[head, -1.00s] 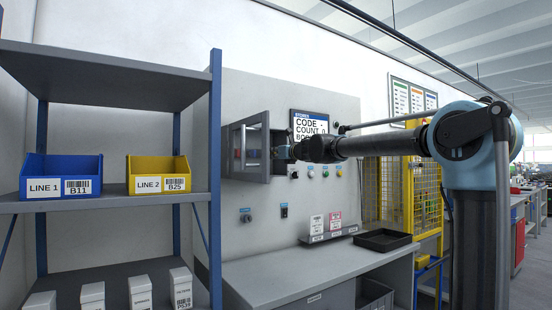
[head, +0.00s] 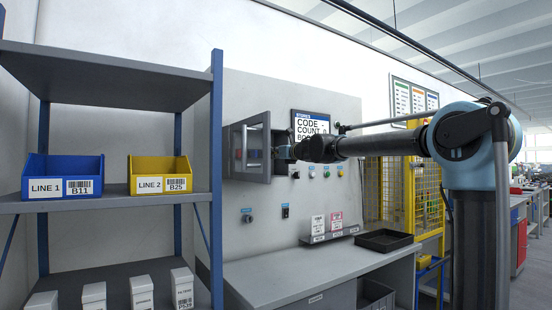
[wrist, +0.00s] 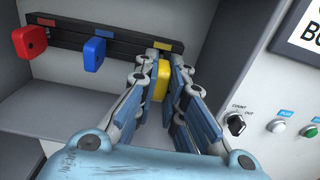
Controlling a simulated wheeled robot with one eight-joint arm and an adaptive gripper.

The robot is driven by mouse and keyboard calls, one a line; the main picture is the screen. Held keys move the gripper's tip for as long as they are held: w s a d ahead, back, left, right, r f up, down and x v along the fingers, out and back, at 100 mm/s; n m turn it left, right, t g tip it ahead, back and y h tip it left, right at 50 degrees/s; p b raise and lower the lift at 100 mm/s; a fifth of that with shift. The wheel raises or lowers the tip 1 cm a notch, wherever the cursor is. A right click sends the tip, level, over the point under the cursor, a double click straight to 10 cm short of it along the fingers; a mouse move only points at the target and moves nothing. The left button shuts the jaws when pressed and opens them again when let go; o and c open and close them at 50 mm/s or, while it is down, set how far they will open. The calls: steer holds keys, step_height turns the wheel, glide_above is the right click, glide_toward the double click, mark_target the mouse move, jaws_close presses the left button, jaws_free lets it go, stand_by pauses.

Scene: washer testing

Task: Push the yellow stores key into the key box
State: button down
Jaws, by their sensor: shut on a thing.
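The yellow key (wrist: 163,82) is between the fingers of my gripper (wrist: 162,75) in the wrist view, and the fingers are shut on it. It is at the right end of the dark key rail (wrist: 120,37), below a yellow label (wrist: 162,45). Whether its shank sits fully in the rail is hidden by the fingers. In the head view my gripper (head: 284,153) reaches into the open key box (head: 252,170) on the wall panel, and the yellow key cannot be made out there.
A red key (wrist: 30,43) and a blue key (wrist: 94,53) hang on the rail left of my gripper. The box's glass door (head: 247,148) stands open. A switch knob (wrist: 236,122) and lit buttons (wrist: 278,125) are to the right. A bench (head: 310,262) lies below.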

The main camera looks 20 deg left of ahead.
steer(key=shift+x, duration=1.75)
stand_by(1.9)
steer(key=c, duration=1.6)
jaws_free()
